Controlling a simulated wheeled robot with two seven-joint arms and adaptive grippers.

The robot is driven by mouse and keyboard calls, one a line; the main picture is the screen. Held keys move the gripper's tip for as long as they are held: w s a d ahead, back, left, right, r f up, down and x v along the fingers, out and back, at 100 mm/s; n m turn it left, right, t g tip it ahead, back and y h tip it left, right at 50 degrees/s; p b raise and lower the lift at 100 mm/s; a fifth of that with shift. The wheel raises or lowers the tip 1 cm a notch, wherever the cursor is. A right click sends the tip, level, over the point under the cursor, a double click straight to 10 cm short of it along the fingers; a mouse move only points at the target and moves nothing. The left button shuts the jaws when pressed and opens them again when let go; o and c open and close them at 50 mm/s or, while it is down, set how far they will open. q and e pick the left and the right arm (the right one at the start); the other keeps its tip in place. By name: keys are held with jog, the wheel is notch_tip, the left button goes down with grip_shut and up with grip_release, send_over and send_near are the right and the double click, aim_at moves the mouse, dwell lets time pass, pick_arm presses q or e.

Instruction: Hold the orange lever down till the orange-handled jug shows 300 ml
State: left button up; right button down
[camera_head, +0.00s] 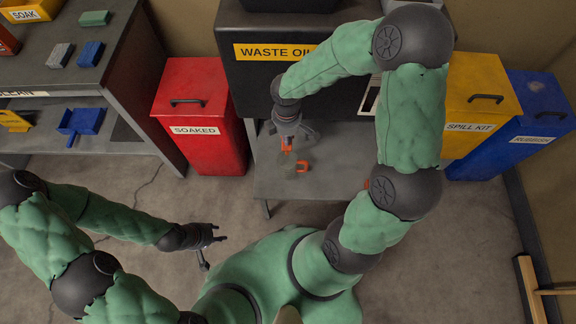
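The orange lever (287,145) shows just below my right gripper (290,136), at the front of the black waste oil tank (252,88). The gripper is over the lever and hides part of it. I cannot tell whether they touch or whether the fingers are shut. The jug's orange handle (302,166) shows just below the lever, above the grey stand. The jug's body is hard to make out, and its level and marks cannot be read. My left gripper (212,252) is open and empty, low over the floor, left of the stand.
The grey stand (320,183) has bare top around the jug. A red SOAKED bin (195,100) stands left, yellow SPILL KIT (478,105) and blue bins (535,125) right. A shelf unit (55,104) is at far left.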

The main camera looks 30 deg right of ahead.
jog(key=shift+f+b, duration=1.45)
jog(key=shift+f, duration=0.65)
dwell(5.9)
